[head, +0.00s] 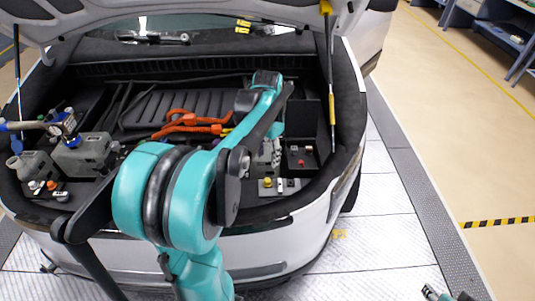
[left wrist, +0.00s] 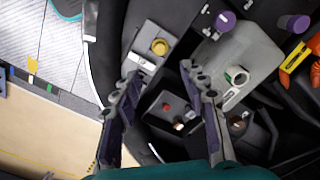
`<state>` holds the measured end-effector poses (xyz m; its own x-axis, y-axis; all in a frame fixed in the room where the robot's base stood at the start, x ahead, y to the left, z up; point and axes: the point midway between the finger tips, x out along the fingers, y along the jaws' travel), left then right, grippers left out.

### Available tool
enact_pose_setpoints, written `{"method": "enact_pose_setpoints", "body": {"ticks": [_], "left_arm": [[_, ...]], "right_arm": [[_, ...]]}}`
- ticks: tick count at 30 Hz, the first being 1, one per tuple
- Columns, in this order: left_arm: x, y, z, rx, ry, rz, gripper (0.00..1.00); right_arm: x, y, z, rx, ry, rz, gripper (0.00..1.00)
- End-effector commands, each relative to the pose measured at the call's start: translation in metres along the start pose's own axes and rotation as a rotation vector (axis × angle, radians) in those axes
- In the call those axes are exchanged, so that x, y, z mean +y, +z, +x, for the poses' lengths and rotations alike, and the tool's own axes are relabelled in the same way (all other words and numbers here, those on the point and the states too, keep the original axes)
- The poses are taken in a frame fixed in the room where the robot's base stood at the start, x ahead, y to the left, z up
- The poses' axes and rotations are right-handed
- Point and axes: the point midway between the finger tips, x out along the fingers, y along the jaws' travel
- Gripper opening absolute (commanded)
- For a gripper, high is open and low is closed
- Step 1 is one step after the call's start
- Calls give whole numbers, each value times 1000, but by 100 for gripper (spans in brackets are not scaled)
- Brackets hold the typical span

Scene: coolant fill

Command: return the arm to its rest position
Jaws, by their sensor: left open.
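My left arm (head: 190,200) rises from the bottom of the head view and reaches over the open car compartment. In the left wrist view my left gripper (left wrist: 162,75) is open, with nothing between its fingers. Its fingers spread over a black tray with small caps (left wrist: 172,108) and a plate with a yellow knob (left wrist: 158,47).
A grey reservoir (left wrist: 245,50) with a green-ringed opening sits beside the gripper. Orange cables (head: 190,123) cross the compartment. A grey and blue hose end (head: 25,125) is at the left. A support strut (head: 330,90) stands at the right. Floor beyond the car is clear.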

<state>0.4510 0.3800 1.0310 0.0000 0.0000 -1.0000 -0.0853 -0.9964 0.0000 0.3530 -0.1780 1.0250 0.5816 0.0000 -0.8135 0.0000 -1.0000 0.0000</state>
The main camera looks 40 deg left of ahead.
Motion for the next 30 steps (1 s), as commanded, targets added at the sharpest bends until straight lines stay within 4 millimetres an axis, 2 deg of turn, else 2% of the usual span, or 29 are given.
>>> {"method": "enact_pose_setpoints", "body": {"ticks": [12, 16, 20, 24, 30], "left_arm": [[0, 0, 0, 0, 0, 0, 43], [13, 2, -3, 22, -12, 0, 43], [50, 10, -13, 101, -48, -7, 43], [103, 27, -19, 238, -81, -24, 43], [167, 57, -11, 445, -78, -53, 43]], "right_arm": [[0, 0, 0, 0, 0, 0, 40], [0, 0, 0, 0, 0, 0, 40], [0, 0, 0, 0, 0, 0, 40], [0, 0, 0, 0, 0, 0, 40], [0, 0, 0, 0, 0, 0, 40]]}}
